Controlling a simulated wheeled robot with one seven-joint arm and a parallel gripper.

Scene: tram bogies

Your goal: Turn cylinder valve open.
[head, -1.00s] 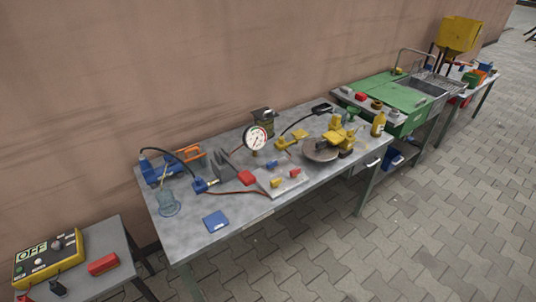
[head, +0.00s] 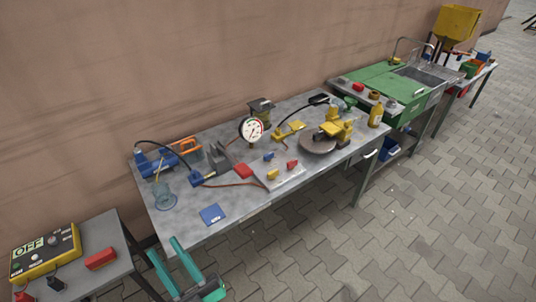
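A light plate (head: 283,183) lies at the front middle of the grey workbench, with a blue handle (head: 268,156), a red handle (head: 292,165) and a yellow handle (head: 272,174) on it. They look like small valve levers, but I cannot tell which is the cylinder valve or how each is set. A round pressure gauge (head: 251,130) stands just behind the plate. My teal gripper (head: 162,245) is at the bottom left, near the bench's front edge. Its two fingers are apart with nothing between them, and it is well away from the plate.
A yellow OFF box (head: 46,253) sits left. Paved floor is free in front.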

